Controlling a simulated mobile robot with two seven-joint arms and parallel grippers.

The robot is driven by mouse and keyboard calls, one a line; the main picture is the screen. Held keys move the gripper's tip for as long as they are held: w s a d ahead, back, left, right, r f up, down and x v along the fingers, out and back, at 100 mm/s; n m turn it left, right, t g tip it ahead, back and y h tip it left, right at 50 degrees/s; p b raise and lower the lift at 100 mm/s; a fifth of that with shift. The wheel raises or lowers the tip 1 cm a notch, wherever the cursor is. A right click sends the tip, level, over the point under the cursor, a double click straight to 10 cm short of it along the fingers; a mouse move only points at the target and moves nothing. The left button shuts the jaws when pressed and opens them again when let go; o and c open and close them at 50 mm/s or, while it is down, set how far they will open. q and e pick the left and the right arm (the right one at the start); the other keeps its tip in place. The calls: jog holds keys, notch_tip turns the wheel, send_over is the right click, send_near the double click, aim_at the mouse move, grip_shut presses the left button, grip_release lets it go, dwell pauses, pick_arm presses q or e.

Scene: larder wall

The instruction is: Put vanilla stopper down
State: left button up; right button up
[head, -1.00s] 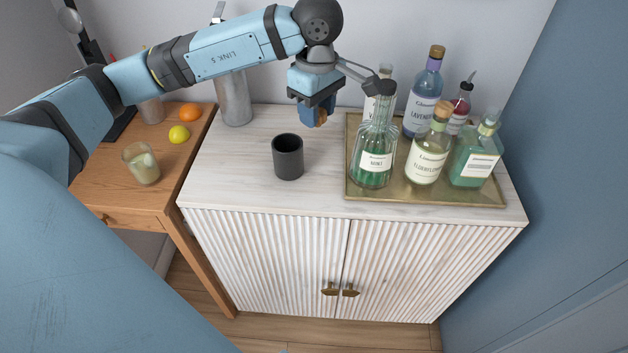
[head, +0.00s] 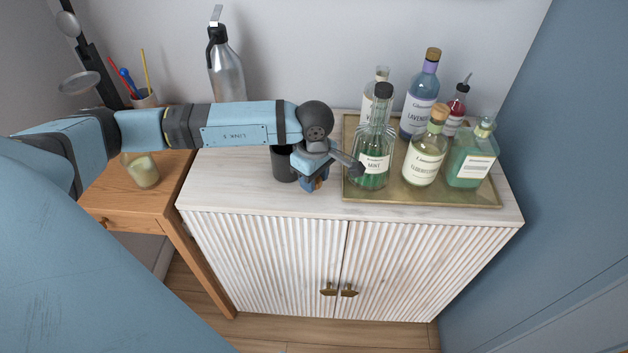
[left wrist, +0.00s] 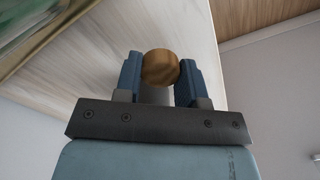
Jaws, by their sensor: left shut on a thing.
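My left gripper (head: 314,185) is shut on the vanilla stopper. In the left wrist view the stopper's round wooden top (left wrist: 160,67) sits between the two blue fingers (left wrist: 160,84). In the head view the gripper is over the front part of the pale cabinet top (head: 235,185), left of the tray, and mostly hides the stopper. I cannot tell whether the stopper touches the surface. The vanilla bottle (head: 380,75) stands at the tray's back left, largely hidden by the mint bottle (head: 372,150). My right gripper is not in view.
The brass tray (head: 440,193) also holds lavender (head: 421,95), elderflower (head: 426,155) and green (head: 470,160) bottles and a red pourer bottle (head: 457,108). A dark cup (head: 283,165) stands just left behind the gripper. A soda siphon (head: 226,75) is at the back.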

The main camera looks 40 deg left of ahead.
pick_arm(q)
jog(key=shift+f, duration=0.95)
jog(key=o, duration=0.5)
jog(key=shift+f, duration=0.1)
jog(key=shift+c, duration=0.2)
jog(key=o, duration=0.4)
jog(key=shift+r, duration=0.2)
